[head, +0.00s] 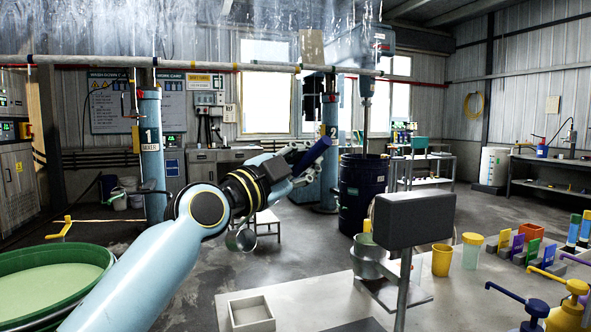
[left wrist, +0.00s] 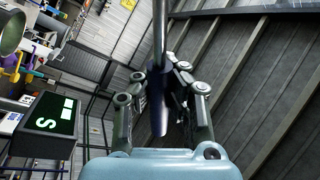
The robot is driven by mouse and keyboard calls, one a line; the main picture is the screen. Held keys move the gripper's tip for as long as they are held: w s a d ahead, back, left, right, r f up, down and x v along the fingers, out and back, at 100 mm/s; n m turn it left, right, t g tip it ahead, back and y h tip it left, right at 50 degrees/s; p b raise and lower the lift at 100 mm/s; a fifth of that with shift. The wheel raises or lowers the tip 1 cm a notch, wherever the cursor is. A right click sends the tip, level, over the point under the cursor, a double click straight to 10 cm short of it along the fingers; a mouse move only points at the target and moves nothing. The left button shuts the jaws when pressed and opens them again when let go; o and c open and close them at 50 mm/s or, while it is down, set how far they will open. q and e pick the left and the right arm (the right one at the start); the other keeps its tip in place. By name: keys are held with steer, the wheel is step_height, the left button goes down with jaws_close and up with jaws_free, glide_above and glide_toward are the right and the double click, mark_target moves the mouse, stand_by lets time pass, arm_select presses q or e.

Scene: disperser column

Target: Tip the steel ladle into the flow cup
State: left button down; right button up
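My left gripper (head: 306,160) is shut on the dark blue handle (head: 317,151) of the steel ladle. In the left wrist view the fingers (left wrist: 160,95) close around this handle (left wrist: 158,108), and a thin steel rod (left wrist: 160,30) runs from it out of the top. The ladle's steel bowl (head: 241,239) shows low beyond my arm, left of the bench; its contents cannot be made out. A steel vessel (head: 370,268), seemingly the flow cup, stands at the bench's back edge, partly hidden by a screen. The bowl is well apart from it. My right gripper is out of view.
The dark screen (head: 413,219) on a post rises from the bench (head: 325,292). A pale square tray (head: 251,313) sits front left; yellow cups (head: 442,260) and pump bottles (head: 567,315) are right. A green tub (head: 48,281) stands left.

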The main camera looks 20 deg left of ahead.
arm_select(q)
steer(key=w+r+n+g+p, duration=0.1)
steer(key=w+r+n+p, duration=0.5)
steer(key=w+r, duration=0.3)
steer(key=w+a+r+n+g+p, duration=0.1)
steer(key=w+r+n+p, duration=0.4)
steer(key=r, duration=1.3)
steer(key=w+n+g, duration=0.1)
steer(key=w+n, duration=0.1)
steer(key=w, duration=0.2)
steer(key=shift+w+a+h+p, duration=0.15)
steer(key=shift+w+h+p, duration=0.15)
steer(key=shift+w+p, duration=0.1)
